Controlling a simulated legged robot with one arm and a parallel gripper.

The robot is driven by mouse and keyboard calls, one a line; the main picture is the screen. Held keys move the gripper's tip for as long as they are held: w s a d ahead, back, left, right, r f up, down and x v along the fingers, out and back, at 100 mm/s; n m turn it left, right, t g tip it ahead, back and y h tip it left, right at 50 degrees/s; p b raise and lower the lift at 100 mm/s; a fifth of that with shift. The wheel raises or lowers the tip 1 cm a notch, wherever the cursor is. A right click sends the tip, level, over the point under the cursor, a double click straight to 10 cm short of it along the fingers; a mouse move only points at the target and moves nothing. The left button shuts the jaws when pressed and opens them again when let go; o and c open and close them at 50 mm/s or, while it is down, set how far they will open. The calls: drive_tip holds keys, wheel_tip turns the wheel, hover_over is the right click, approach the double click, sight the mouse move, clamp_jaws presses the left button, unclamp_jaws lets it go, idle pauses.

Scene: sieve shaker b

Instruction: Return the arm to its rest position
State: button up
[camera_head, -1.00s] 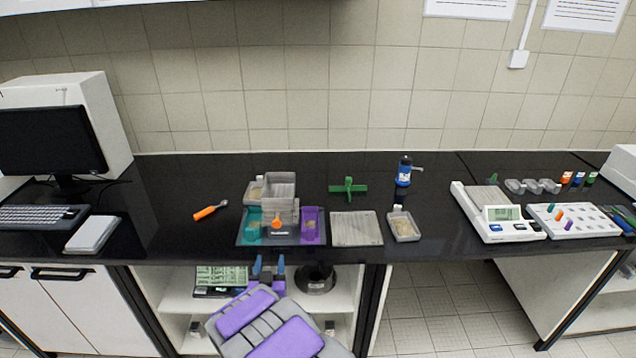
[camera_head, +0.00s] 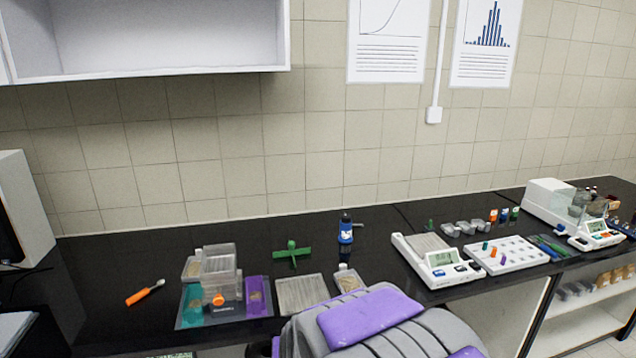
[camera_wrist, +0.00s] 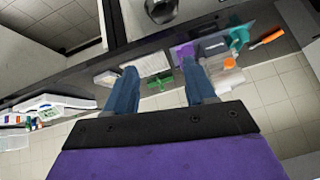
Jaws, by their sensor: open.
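My gripper (camera_wrist: 160,92) shows in the wrist view with its two blue fingers spread apart and nothing between them that they hold. It is close to the front of the black bench. In the head view my purple and grey arm (camera_head: 370,318) is folded low at the bottom centre, in front of the bench edge, and the fingers are mostly hidden there. The sieve shaker (camera_head: 218,277) stands on the bench to the left of my arm, with clear sieve boxes and an orange knob. It also shows in the wrist view (camera_wrist: 222,75).
A grey ridged tray (camera_head: 302,293) and a sample tray (camera_head: 348,281) lie near my arm. A green cross-shaped piece (camera_head: 291,254), a blue bottle (camera_head: 345,230) and an orange-handled brush (camera_head: 144,292) are on the bench. A balance (camera_head: 436,262) and a white rack (camera_head: 506,256) stand at right.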

drive_tip(key=s+d+r+g, duration=0.2)
drive_tip(key=s+d, duration=0.4)
drive_tip(key=s, duration=0.5)
drive_tip(key=s+d+r+g+h, duration=0.1)
drive_tip(key=s+d+r+g, duration=0.1)
drive_tip(key=s+d+g, duration=0.2)
drive_tip(key=s+d+r+m+g+h, duration=0.1)
drive_tip(key=s+d, duration=0.9)
drive_tip(key=s, duration=1)
drive_tip(key=shift+r+g, duration=0.65)
drive_tip(key=shift+g, duration=0.35)
drive_tip(key=shift+w+a, duration=0.1)
